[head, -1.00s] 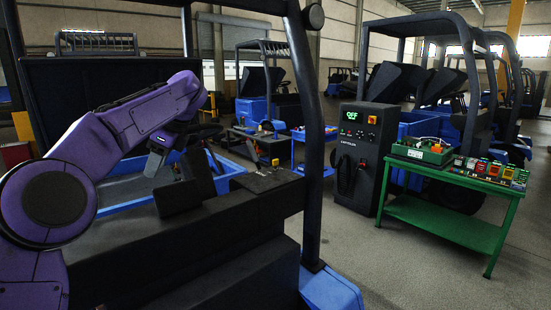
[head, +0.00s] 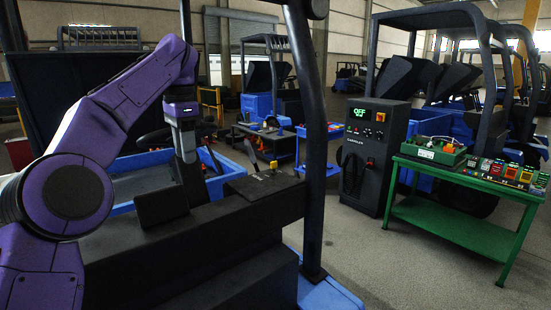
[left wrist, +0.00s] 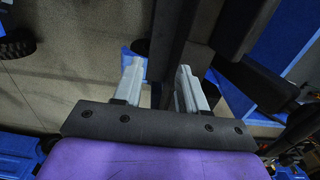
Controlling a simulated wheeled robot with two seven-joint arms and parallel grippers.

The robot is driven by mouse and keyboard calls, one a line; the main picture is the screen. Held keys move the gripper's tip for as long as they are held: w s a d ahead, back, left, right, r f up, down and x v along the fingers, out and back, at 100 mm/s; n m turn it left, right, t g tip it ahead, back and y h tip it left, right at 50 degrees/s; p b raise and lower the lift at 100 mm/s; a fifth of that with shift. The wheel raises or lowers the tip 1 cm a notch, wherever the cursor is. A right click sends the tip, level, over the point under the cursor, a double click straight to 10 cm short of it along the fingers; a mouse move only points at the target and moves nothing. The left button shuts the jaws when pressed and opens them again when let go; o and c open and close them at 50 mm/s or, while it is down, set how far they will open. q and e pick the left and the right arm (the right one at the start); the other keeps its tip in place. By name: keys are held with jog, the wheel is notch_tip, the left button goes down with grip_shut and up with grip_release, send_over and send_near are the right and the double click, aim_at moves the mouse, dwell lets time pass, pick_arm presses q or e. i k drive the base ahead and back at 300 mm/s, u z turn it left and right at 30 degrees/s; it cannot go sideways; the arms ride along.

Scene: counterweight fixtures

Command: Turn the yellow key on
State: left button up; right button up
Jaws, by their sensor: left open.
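The yellow key (head: 273,165) is a small yellow piece standing on the dark console top (head: 252,184) of the nearest vehicle in the head view. Its exact turn is too small to tell. My left gripper (head: 185,153) points down, to the left of the key and apart from it. In the left wrist view my left gripper (left wrist: 158,80) shows two pale fingers spread apart with nothing between them. I cannot make out the key in the left wrist view. My right gripper is not in view.
A dark vehicle post (head: 312,150) rises just right of the console. A black charger cabinet (head: 374,155) with a green "OFF" display stands behind. A green table (head: 460,175) holds several small boxes at the right. Grey floor (head: 375,255) lies clear between them.

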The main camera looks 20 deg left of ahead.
aim_at(274, 164)
jog(key=z, duration=0.05)
jog(key=i, duration=1.65)
